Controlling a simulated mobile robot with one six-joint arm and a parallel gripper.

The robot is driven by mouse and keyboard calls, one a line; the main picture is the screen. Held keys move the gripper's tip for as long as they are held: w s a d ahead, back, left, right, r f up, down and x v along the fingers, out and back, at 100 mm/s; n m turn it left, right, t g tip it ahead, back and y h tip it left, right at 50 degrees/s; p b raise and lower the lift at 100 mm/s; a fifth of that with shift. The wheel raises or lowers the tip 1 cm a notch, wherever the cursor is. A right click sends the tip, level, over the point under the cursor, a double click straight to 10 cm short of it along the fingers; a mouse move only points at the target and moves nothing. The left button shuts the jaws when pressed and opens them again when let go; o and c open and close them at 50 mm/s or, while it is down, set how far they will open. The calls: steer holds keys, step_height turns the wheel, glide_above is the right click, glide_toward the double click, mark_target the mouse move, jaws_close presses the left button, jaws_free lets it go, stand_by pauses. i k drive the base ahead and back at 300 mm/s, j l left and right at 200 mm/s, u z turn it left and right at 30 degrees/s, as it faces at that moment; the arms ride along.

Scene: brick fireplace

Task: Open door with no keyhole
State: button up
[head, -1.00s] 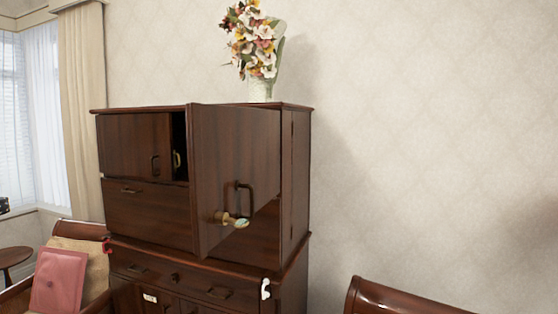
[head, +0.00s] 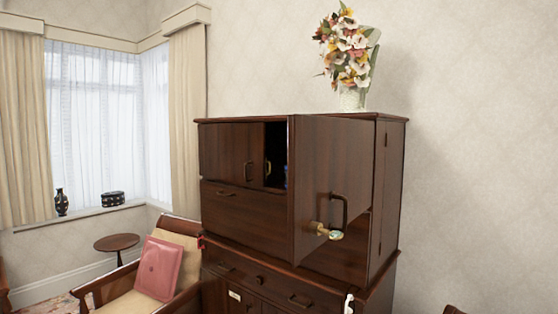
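A dark wooden cabinet (head: 245,215) stands against the wall. Lower doors (head: 260,308) are cut off by the bottom edge. Keyholes are too small to tell. My gripper is not in view.
A flower vase (head: 352,98) stands on the cabinet. An armchair (head: 128,283) with a pink cushion (head: 160,268) is close at its left. A small round table (head: 116,243) stands near the window (head: 95,120). A wooden piece (head: 453,310) shows at bottom right.

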mark_target(235, 152)
steer(key=i+j, duration=0.25)
steer(key=i+j+z, duration=0.15)
steer(key=j, duration=0.3)
steer(key=i+j, duration=0.25)
steer(key=j, duration=0.15)
steer(key=i+j+z, duration=0.1)
steer(key=i+j, duration=0.15)
steer(key=j, duration=0.15)
steer(key=i+j, duration=0.15)
steer(key=j, duration=0.25)
steer(key=i+j+z, duration=0.15)
steer(key=j, duration=0.25)
steer(key=i, duration=0.05)
